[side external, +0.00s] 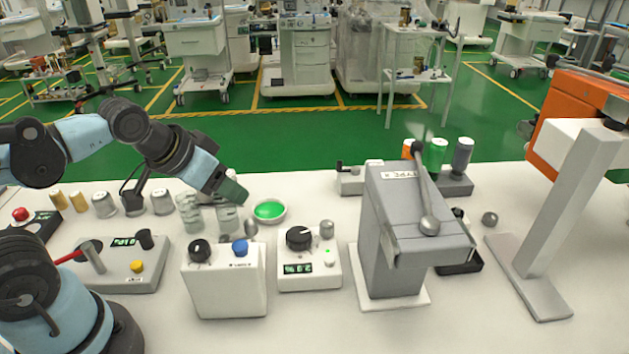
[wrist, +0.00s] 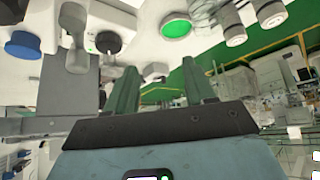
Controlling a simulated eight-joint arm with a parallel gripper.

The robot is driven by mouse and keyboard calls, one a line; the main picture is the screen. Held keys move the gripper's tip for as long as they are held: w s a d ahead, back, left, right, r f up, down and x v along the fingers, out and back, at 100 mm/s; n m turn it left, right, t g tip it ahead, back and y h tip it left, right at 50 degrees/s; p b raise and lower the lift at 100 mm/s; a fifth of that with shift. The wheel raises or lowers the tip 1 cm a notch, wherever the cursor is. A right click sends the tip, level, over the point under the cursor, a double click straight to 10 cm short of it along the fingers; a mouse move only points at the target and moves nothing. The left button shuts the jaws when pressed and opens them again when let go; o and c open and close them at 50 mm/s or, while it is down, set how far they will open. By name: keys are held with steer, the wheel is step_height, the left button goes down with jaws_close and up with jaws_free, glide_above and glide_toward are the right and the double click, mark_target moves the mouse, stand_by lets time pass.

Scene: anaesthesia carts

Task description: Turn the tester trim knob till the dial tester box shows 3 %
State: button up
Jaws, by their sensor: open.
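The dial tester box (side external: 309,268) is a white box in the middle of the table in the side view. Its green-lit display (side external: 298,268) shows small digits that I cannot read surely. The black trim knob (side external: 299,238) sits on its top; a black knob that looks like it also shows in the wrist view (wrist: 108,42). My gripper (side external: 236,193) has green fingers and is in the air, up and to the left of the knob, apart from it. In the wrist view its fingers (wrist: 162,88) stand apart with nothing between them.
A white box with a black knob and a blue knob (side external: 240,247) stands left of the tester. A green dish (side external: 269,210) lies behind it. A tall grey lever stand (side external: 392,235) is close on the right. Several metal cylinders stand at the back left.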

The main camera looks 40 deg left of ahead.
steer(key=w+d+r+m+g+h, duration=0.1)
steer(key=w+d+r+m+g, duration=0.1)
steer(key=w+d+m, duration=0.25)
steer(key=m+g+h, duration=0.1)
steer(key=m+h, duration=0.1)
steer(key=m, duration=0.1)
glide_toward(326, 223)
steer(key=x, duration=0.9)
steer(key=shift+r, duration=0.1)
